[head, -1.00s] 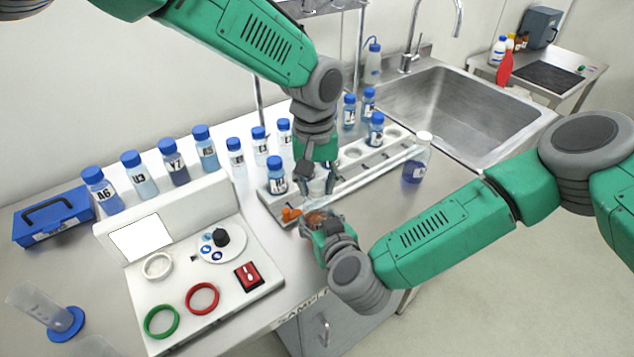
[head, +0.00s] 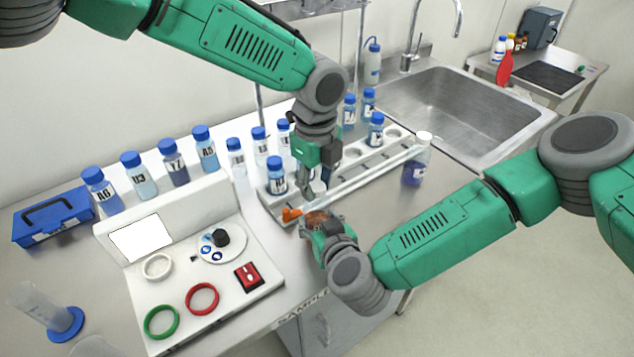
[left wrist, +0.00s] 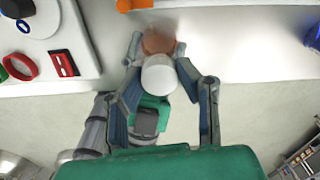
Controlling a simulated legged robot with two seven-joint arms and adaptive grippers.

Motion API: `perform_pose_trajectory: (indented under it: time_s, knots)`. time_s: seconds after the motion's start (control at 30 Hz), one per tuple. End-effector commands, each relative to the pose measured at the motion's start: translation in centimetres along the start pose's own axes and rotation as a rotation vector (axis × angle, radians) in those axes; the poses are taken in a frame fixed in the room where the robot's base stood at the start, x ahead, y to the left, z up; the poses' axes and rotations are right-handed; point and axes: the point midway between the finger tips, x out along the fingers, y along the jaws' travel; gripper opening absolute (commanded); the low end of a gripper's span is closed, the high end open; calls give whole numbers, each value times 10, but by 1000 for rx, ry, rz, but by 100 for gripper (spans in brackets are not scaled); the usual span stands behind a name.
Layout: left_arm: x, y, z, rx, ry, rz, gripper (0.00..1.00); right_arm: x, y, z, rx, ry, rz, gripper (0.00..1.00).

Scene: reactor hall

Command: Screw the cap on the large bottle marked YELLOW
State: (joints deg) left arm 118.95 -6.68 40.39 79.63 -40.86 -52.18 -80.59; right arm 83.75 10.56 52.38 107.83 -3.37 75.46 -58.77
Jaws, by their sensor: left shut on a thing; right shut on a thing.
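My left gripper (head: 317,184) points down and is shut on a white cap (head: 317,187). In the left wrist view the cap (left wrist: 159,75) sits between its two finger pads. My right gripper (head: 318,222) is low at the bench's front edge, shut on an amber-brown bottle (head: 316,216). The bottle (left wrist: 158,41) shows blurred just beyond the cap in the left wrist view. The cap is directly above the bottle's top; I cannot tell whether they touch. The bottle's neck is hidden and no marking on it can be read.
Behind the left gripper is a rack (head: 352,168) with blue-capped bottles. A white-capped bottle of purple liquid (head: 416,165) stands right of it. A white control panel (head: 200,270) is at left. An orange item (head: 291,213) lies close to the right gripper. The sink (head: 450,100) is behind.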

Motion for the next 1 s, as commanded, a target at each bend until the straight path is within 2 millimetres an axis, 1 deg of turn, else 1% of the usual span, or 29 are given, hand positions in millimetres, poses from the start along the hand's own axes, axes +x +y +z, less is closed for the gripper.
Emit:
perform_pose_trajectory:
  time_s: [0.03,0.1,0.2,0.27,0.4,0.43,0.47,0.5,0.83,0.93,1.0]
  knots:
    - [-1,-2,1,108,-2,-8,0,-2,-4,1,-3,-3,-9,0]
    - [-1,-2,0,269,-3,-10,0,-2,-4,1,-3,-3,-9,0]
    - [-1,-1,0,456,-4,-12,0,-1,-3,1,-3,-3,-9,0]
    - [-1,-1,0,538,-5,-13,0,-1,-3,1,-3,-3,-8,0]
    - [-1,-1,-1,524,-5,-12,0,-1,-3,1,-3,-3,-8,0]
    - [-1,-1,-1,524,-5,-12,36,-1,-3,1,-3,-3,-8,0]
    - [-1,-1,-1,523,-5,-11,47,-1,-3,1,-2,-3,-7,0]
    - [-1,-1,-1,523,-5,-11,50,-1,-3,1,-2,-2,-7,0]
    - [-2,0,-1,520,-3,-7,50,0,-1,0,-1,0,-2,0]
    - [-10,0,-1,520,-3,-8,50,0,0,0,-1,0,-1,0]
    - [-19,0,-1,520,-4,-7,50,0,0,0,-1,0,-1,0]
